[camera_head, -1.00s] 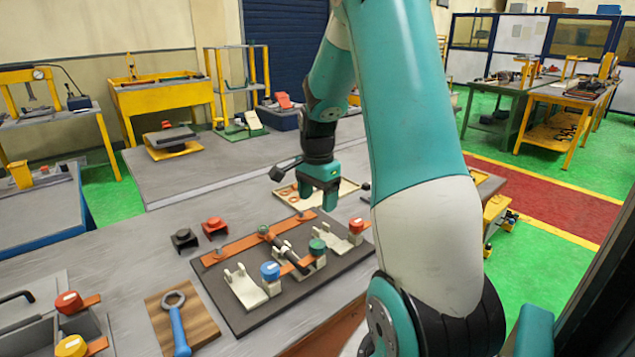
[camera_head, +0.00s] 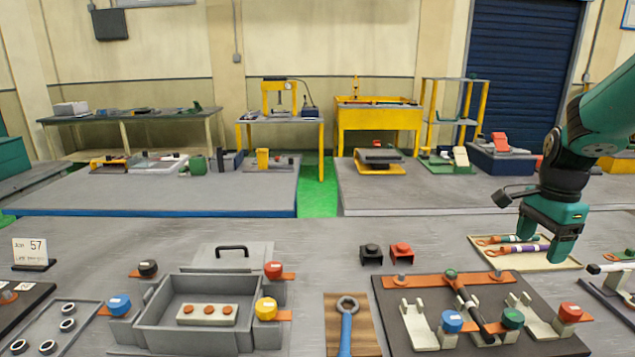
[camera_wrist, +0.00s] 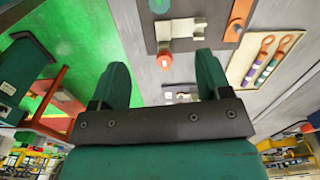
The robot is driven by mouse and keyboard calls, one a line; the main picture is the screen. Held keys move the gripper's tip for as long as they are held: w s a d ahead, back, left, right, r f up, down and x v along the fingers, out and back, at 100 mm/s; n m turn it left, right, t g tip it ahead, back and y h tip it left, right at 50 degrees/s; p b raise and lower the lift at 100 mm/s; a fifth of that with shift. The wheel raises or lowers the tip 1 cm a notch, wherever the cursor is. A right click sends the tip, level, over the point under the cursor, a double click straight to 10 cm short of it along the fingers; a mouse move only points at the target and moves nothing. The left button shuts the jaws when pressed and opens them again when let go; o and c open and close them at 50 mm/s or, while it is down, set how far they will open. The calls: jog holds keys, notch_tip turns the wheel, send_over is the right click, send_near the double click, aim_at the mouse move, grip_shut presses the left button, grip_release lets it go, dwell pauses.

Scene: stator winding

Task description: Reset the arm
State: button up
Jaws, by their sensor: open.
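My gripper (camera_head: 554,232) is at the right of the head view, pointing down, with its two fingers apart and nothing between them. In the wrist view my gripper (camera_wrist: 163,78) shows two green fingers spread wide and empty. The tray (camera_wrist: 247,77) with its tools lies to the right there.
A dark board (camera_head: 386,290) with blue, green and red knobs lies front right. A grey box (camera_head: 160,312) with coloured knobs stands front left. A blue wrench (camera_head: 346,328) lies on a wooden block.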

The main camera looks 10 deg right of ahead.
jog(key=s+a+r+n+t+y, duration=0.1)
jog(key=a+r+n, duration=0.1)
jog(key=a+n, duration=0.75)
jog(key=a+r+n+y, duration=0.15)
jog(key=a+n, duration=0.25)
jog(key=a, duration=1)
jog(key=s+a+r+n+g+y, duration=0.1)
jog(key=s+a+n, duration=1.2)
jog(key=s+a, duration=0.1)
jog(key=shift+s+a+r+y, duration=0.15)
jog(key=shift+a+r+y, duration=0.05)
jog(key=shift+a+y, duration=0.2)
